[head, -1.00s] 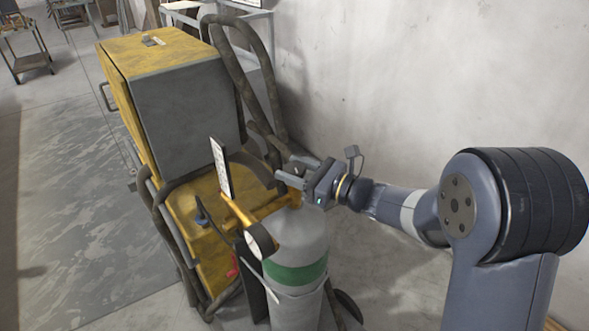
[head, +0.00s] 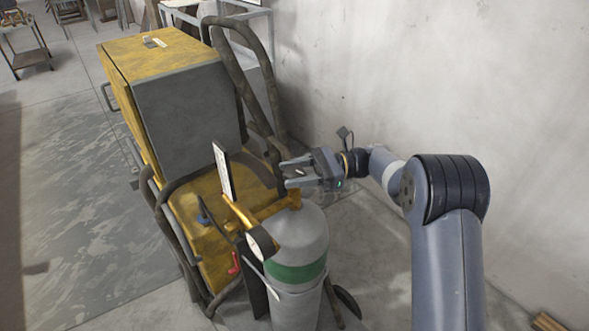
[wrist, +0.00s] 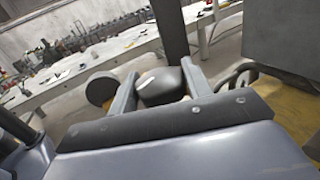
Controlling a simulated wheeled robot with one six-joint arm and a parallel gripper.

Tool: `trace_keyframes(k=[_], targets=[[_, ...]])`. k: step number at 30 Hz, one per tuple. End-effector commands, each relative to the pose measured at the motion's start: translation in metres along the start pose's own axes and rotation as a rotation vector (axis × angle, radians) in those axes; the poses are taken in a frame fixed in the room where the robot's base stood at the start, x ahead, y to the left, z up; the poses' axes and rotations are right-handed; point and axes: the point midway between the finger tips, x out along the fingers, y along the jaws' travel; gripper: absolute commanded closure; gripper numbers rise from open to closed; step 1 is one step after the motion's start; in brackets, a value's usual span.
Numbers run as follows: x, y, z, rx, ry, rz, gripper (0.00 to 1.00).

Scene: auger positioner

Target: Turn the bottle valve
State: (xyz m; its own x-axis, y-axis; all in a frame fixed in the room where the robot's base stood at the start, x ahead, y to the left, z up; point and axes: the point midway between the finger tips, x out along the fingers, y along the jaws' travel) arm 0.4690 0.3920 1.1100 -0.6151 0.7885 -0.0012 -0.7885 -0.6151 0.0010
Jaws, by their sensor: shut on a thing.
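The gas bottle (head: 301,235) is a grey cylinder with a green band, standing upright at the lower middle of the head view. A brass fitting (head: 270,209) with a round gauge (head: 261,241) sits at its top. My gripper (head: 286,174) is just above the bottle's top, reaching in from the right. In the wrist view, a dark grey rounded knob (wrist: 160,86), apparently the bottle valve's handle, lies between my two fingers. My gripper is shut on it. The knob is hard to make out between the fingers in the head view.
The bottle stands beside a yellow and grey welding machine (head: 190,105) with a tubular frame (head: 262,65). A white plate (head: 222,170) stands up left of the fitting. A bare wall (head: 420,80) rises behind my arm. Open floor (head: 70,200) lies at the left.

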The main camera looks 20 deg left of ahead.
Motion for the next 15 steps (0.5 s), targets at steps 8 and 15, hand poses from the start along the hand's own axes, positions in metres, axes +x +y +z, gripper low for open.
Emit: trace_keyframes(k=[8, 15], targets=[[0.0004, -0.0004, 0.0012, -0.002, -0.002, 0.061, 0.76], [0.0004, -0.0003, 0.0013, -0.002, -0.002, 0.068, 0.76]])
